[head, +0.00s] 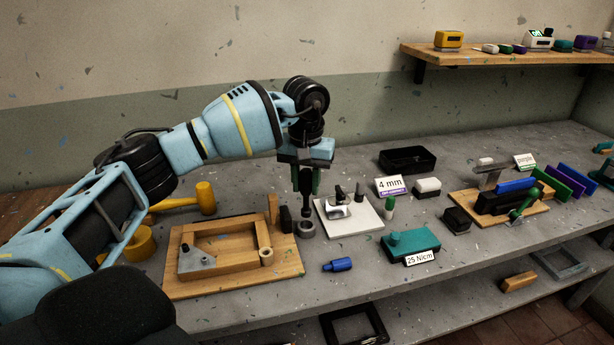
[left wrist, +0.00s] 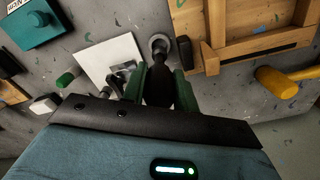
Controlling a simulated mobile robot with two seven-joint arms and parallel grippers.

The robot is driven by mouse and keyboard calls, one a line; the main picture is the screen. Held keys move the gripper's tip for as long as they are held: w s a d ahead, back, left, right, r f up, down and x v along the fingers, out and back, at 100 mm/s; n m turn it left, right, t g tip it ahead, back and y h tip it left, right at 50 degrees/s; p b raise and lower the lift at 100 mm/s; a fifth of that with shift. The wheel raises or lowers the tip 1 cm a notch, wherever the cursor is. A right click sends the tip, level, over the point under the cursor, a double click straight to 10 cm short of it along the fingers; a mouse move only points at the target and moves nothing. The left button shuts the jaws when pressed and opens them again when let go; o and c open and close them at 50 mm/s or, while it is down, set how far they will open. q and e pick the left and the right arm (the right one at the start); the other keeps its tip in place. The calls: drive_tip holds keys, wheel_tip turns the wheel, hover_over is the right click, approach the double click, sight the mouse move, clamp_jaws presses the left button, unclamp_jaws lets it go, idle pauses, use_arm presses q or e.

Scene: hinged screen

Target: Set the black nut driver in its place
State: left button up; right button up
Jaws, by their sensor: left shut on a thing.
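My left gripper (head: 306,188) points down over the middle of the bench, its green-padded fingers shut on the black nut driver (head: 306,204). The driver is upright, with its lower end at a small grey ring-shaped holder (head: 306,230). In the left wrist view the dark driver (left wrist: 158,88) sits between the fingers (left wrist: 160,85) and points at the round grey holder (left wrist: 159,44). I cannot tell whether its tip is inside the holder or just above it. My right gripper is not in view.
A wooden board with a frame (head: 185,283) lies left of the holder, with a yellow mallet (head: 202,199) behind. A white plate (head: 365,226) with metal parts is close on the right. A blue piece (head: 338,265) and a teal block (head: 412,244) lie in front.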

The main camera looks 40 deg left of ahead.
sight(306, 210)
use_arm(q)
wheel_tip(306, 210, down, 2)
drive_tip(key=shift+f+b, duration=0.2)
drive_tip(key=shift+b, duration=0.1)
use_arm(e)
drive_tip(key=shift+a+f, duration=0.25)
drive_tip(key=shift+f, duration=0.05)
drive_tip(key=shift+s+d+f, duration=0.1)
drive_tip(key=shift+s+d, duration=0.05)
use_arm(q)
drive_tip(key=shift+f, duration=0.55)
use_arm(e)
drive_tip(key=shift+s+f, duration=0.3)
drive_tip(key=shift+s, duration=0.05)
use_arm(q)
drive_tip(key=shift+f+b, duration=0.5)
drive_tip(key=shift+f, duration=0.65)
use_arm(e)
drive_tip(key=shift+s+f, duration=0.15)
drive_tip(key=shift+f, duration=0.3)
use_arm(q)
drive_tip(key=o, duration=1)
drive_tip(key=shift+o, duration=0.2)
